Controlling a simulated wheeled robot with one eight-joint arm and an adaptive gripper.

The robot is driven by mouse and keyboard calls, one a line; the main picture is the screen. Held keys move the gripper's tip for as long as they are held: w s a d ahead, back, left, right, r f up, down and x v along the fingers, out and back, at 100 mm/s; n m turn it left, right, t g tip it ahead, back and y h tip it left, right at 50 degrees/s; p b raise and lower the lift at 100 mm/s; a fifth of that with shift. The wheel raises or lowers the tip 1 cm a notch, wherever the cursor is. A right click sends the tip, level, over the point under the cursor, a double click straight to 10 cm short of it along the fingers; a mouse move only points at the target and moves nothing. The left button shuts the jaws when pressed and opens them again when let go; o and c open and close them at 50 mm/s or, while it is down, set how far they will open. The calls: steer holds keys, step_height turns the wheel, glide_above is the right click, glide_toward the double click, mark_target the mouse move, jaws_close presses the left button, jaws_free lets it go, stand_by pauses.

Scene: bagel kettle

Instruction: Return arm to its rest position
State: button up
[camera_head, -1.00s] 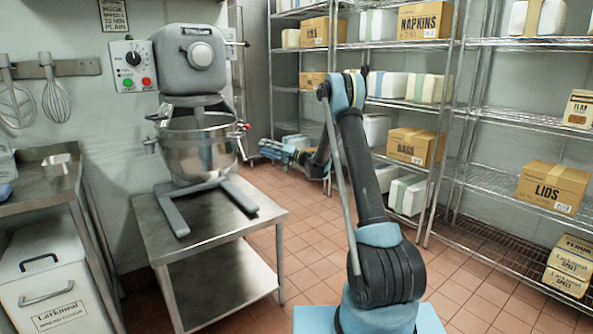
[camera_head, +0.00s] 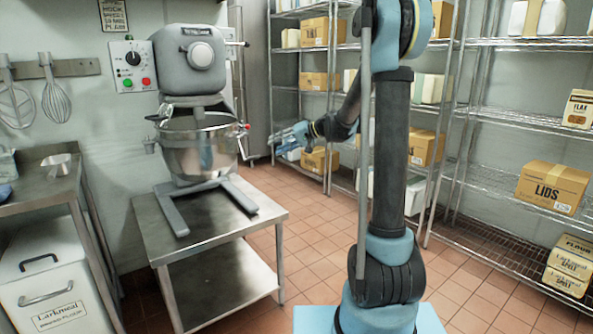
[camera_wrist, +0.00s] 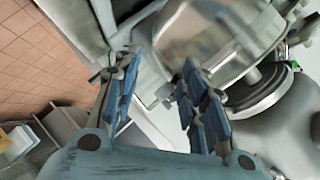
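My gripper (camera_head: 283,141) is in the air to the right of the mixer, pointing left toward it, with my arm reaching up and then down to it. In the wrist view my gripper (camera_wrist: 152,88) has its two blue-padded fingers spread apart, with nothing between them. The grey mixer (camera_head: 190,60) with its steel bowl (camera_head: 197,150) stands on a low metal table (camera_head: 258,232). In the wrist view the bowl (camera_wrist: 205,40) shows beyond the fingers, apart from them.
Wire shelves (camera_head: 520,120) with boxes, one marked LIDS (camera_head: 553,188), stand along the back and right. A steel counter (camera_head: 60,200) and a white bin (camera_head: 55,285) are at the left. The tiled floor (camera_head: 315,225) between table and shelves is clear.

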steer(key=s+d+f+h, duration=0.4)
steer(key=s+d, duration=0.4)
steer(key=s, duration=0.6)
steer(key=s+d+f+m+g+h, duration=0.1)
steer(key=s+d+f+h, duration=0.3)
steer(key=s, duration=1)
steer(key=s+d+f+m+h, duration=0.1)
steer(key=s+d+f+h, duration=0.3)
steer(key=s+d+f, duration=0.4)
steer(key=s+d, duration=0.6)
steer(key=s, duration=0.1)
steer(key=shift+f+g, duration=0.4)
steer(key=shift+w+d, duration=0.1)
steer(key=shift+w+f, duration=0.2)
steer(key=shift+w, duration=0.2)
